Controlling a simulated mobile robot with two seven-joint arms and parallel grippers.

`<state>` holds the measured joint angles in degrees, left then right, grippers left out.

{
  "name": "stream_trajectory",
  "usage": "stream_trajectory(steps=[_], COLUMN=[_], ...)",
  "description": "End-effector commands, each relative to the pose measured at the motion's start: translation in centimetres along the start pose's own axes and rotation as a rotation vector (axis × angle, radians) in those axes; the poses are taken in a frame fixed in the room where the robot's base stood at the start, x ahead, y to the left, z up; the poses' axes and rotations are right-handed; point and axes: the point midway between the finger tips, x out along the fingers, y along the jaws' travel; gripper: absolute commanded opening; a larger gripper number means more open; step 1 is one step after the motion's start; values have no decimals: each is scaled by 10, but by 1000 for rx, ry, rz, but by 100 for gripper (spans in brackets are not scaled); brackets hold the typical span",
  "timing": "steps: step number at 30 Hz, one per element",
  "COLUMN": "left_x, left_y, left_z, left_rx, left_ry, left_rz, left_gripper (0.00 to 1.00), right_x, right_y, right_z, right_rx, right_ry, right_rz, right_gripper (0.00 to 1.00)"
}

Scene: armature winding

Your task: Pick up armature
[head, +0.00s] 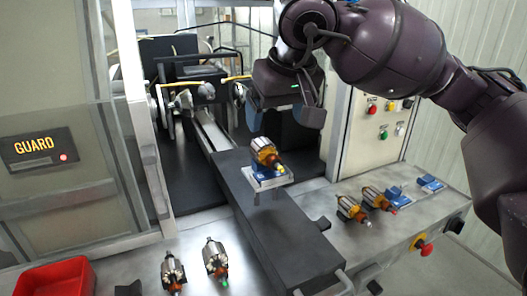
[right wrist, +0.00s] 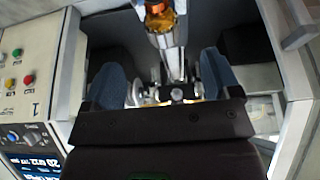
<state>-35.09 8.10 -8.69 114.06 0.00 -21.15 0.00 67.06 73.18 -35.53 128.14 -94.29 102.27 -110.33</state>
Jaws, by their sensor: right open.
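An armature (head: 265,152) with an orange winding and a yellow end lies on a small light-and-blue holder on the dark slide. My right gripper (head: 283,115) is open and empty, just above and behind this armature, with its two blue-grey fingers apart. In the right wrist view the open fingers (right wrist: 160,78) stand either side of a gap. An orange-and-metal armature part (right wrist: 158,20) shows at the top of that view, beyond the fingers; I cannot tell which armature it is. My left gripper is not in view.
Two armatures (head: 215,257) lie on the front bench, and two more (head: 352,208) lie at the right beside empty blue holders (head: 398,195). A red bin (head: 55,280) is at lower left. A guard panel (head: 45,150) stands left; a button panel (head: 378,120) stands right.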

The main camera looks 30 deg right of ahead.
Motion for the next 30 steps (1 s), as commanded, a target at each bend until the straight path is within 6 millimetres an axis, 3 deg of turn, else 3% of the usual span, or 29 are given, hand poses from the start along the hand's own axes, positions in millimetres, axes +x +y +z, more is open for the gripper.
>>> stream_trajectory(steps=[7, 16, 24, 30], left_x=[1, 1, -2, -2], left_y=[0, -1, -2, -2], left_z=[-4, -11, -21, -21], left_rx=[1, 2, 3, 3], left_ry=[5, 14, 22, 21], left_rz=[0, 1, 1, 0], left_gripper=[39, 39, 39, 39], right_x=[36, 56, 91, 100], right_y=[0, -1, -1, -1], right_z=[1, 0, -1, -1], right_rx=[3, 2, 4, 3], right_ry=[-5, -5, -4, -2], right_rz=[-1, -2, -4, -3], right_gripper=[83, 83, 83, 83])
